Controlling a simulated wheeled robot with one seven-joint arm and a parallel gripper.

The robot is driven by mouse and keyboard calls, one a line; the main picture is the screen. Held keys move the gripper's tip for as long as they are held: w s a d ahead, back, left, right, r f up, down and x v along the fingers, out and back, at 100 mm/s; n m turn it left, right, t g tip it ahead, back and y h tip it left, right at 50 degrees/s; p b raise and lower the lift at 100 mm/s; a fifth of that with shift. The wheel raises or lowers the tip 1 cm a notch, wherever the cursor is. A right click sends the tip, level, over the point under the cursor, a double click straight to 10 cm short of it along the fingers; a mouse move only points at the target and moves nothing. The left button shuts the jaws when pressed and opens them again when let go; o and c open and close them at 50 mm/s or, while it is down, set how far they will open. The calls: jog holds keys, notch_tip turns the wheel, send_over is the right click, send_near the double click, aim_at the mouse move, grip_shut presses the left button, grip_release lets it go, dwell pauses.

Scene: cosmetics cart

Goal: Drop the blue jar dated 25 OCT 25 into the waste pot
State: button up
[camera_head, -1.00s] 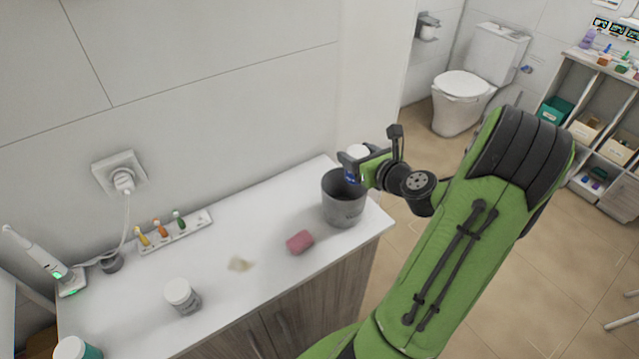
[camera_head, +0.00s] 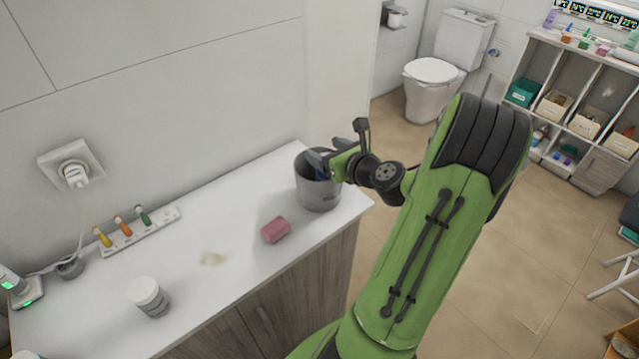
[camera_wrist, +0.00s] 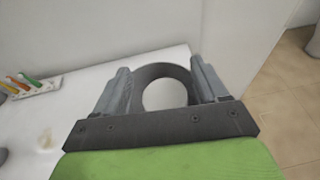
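The grey waste pot (camera_head: 318,193) stands upright at the right end of the white counter. My gripper (camera_head: 326,160) is at the pot's mouth. In the wrist view, my gripper's (camera_wrist: 162,88) two fingers are spread apart with nothing held between them. The pot's dark rim (camera_wrist: 163,70) shows between and beyond the fingers. A pale round shape (camera_wrist: 165,96) lies inside the rim; it looks like a white jar lid. The blue jar's body and its date label cannot be made out.
A white-lidded jar (camera_head: 149,297) stands at the counter's front left. A pink block (camera_head: 276,230) lies left of the pot. A rack of small coloured items (camera_head: 140,230) sits along the wall. The counter's right edge is close to the pot.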

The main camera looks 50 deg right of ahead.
jog(key=shift+o, duration=1.4)
jog(key=v, duration=1.5)
jog(key=shift+s+r+p, duration=0.15)
jog(key=shift+s+p, duration=0.15)
jog(key=shift+s, duration=0.1)
